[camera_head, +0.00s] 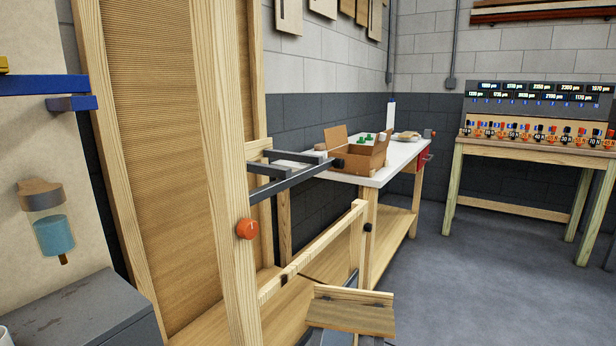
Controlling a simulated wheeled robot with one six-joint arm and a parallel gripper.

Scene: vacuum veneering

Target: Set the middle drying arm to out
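A tall wooden frame with a ribbed brown panel (160,150) stands at left centre. A dark grey drying arm (292,182) sticks out from its front post (228,150) towards the right and ends in a black tip. Two shorter dark grey bars (295,155) (268,170) show just behind it. I cannot tell which of these is the middle drying arm. An orange round knob (247,229) sits on the post below the arm. My gripper does not show in this view.
A white-topped bench (392,165) holds an open cardboard box (358,155). A low wooden rail (315,240) and a small wooden piece (350,312) lie below the arm. A control table (530,152) stands at the right. The grey floor (450,280) is clear.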

